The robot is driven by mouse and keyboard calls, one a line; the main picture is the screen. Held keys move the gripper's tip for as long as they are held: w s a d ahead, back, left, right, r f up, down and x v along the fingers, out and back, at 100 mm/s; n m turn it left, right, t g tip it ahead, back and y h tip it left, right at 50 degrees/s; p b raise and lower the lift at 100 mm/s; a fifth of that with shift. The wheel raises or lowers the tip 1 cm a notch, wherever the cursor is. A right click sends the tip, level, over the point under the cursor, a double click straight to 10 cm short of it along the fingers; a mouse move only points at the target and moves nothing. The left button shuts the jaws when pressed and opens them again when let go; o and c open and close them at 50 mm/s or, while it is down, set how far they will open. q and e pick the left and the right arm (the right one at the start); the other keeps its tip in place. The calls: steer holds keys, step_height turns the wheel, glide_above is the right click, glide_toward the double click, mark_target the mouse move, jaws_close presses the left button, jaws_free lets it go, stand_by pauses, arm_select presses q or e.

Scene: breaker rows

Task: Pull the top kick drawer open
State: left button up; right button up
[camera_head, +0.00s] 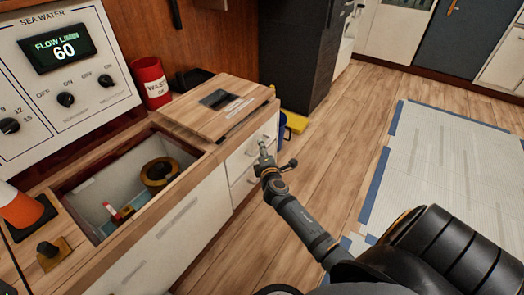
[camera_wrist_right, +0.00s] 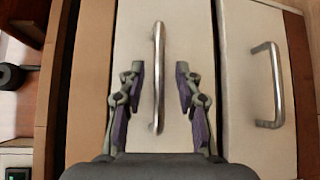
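The top kick drawer (camera_head: 239,160) is a white front under the wooden counter, and it looks shut. In the right wrist view the drawer front (camera_wrist_right: 205,45) carries a straight metal bar handle (camera_wrist_right: 158,60). My right gripper (camera_head: 264,151) is in front of this drawer. In the right wrist view its two fingers (camera_wrist_right: 160,72) are open, one on each side of the handle, with a gap on both sides. Whether the fingertips reach as deep as the bar is hard to tell. My left gripper is not in view.
A lower drawer (camera_head: 244,187) with its own handle (camera_wrist_right: 275,85) sits just below. The counter above has a wooden lid (camera_head: 200,108) and an open bin well (camera_head: 90,188). A red waste can (camera_head: 151,83) stands behind. Wooden floor (camera_head: 310,150) is clear to the right.

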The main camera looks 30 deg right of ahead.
steer(key=shift+w+d, duration=0.15)
steer(key=shift+w, duration=0.15)
jaws_close()
stand_by(0.3)
